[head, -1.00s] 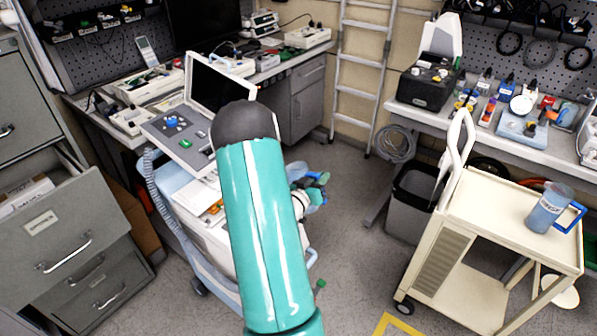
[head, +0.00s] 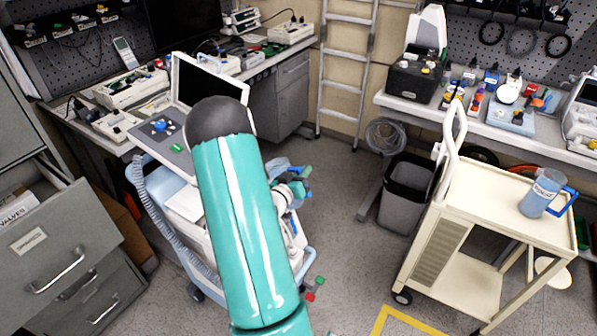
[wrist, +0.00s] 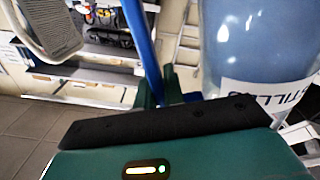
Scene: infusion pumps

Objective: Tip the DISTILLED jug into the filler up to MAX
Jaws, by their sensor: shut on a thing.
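In the wrist view my gripper (wrist: 158,88) is shut on a blue upright handle (wrist: 140,38). Right beside it is a clear bluish jug (wrist: 255,45) with a white label (wrist: 265,98). Only part of the lettering shows, upside down, and it looks like part of DISTILLED. The jug's mouth and liquid level are out of view. In the head view my arm hides most of the gripper and the held jug. I cannot pick out the filler or a MAX mark for sure.
A second jug (head: 543,193) with a blue handle stands on the cream cart (head: 490,190) at the right. A wheeled machine with a screen (head: 208,85) stands behind my arm. An open drawer (head: 60,245) juts out at left. Grey floor lies clear before the bin (head: 405,195).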

